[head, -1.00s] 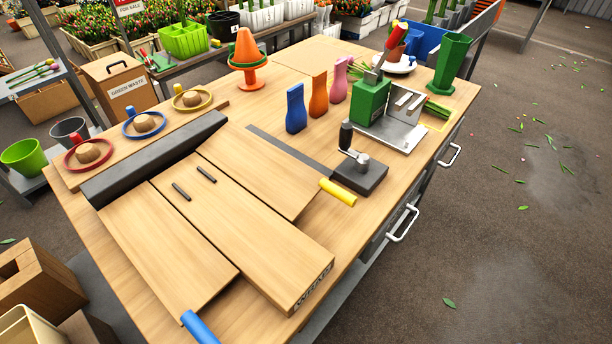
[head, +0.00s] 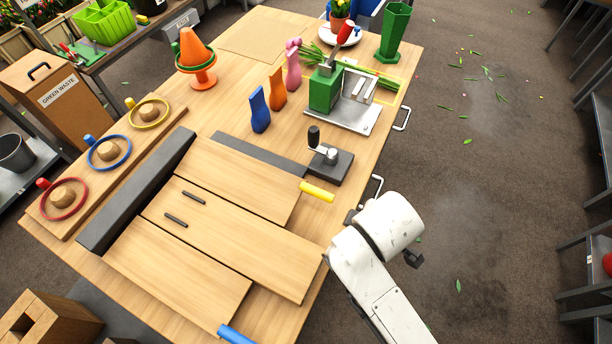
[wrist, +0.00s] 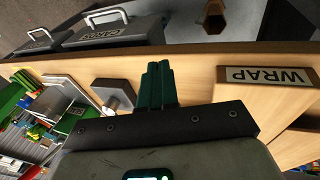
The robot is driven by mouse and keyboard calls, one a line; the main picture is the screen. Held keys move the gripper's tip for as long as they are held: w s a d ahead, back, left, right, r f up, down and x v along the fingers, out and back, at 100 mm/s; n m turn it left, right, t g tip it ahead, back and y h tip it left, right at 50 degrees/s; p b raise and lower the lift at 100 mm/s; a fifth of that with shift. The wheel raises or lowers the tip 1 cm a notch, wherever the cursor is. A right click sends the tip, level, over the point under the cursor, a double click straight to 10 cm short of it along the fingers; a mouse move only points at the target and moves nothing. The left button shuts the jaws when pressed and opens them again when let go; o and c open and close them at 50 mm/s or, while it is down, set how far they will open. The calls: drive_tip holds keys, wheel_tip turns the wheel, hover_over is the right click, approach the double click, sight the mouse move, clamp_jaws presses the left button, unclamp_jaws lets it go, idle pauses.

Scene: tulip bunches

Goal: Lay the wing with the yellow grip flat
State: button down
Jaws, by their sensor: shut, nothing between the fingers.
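The wing with the yellow grip (head: 240,178) is a pale wooden panel on the table, right of the raised middle board (head: 235,240). It looks to lie along the table, but I cannot tell whether it is fully flat. Its yellow grip (head: 317,191) sticks out at its right end, near the table's front edge. The other wing (head: 175,275) has a blue grip (head: 235,335). My gripper (wrist: 158,68) shows as dark green fingers, shut and empty, by the table edge in the wrist view. In the head view my white arm stands right of the boards and hides the gripper.
A dark block with a crank (head: 328,160) stands just behind the yellow grip. A green box on a metal plate (head: 350,110) and several vases stand farther back. The WRAP label (wrist: 268,75) shows on the board's end. A CARDS drawer (wrist: 105,30) has a handle.

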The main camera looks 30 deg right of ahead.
drive_tip(key=w+a+r+n+h+p, duration=0.1)
drive_tip(key=w+a+r+n+h, duration=0.35)
drive_tip(key=n, duration=0.45)
drive_tip(key=n+t+h, duration=0.1)
drive_tip(key=n+t, duration=0.1)
drive_tip(key=n, duration=0.7)
approach(320, 195)
drive_tip(key=p+x, duration=0.1)
drive_tip(key=x, duration=0.5)
drive_tip(key=shift+w+d+f, duration=0.15)
drive_tip(key=shift+f, duration=0.15)
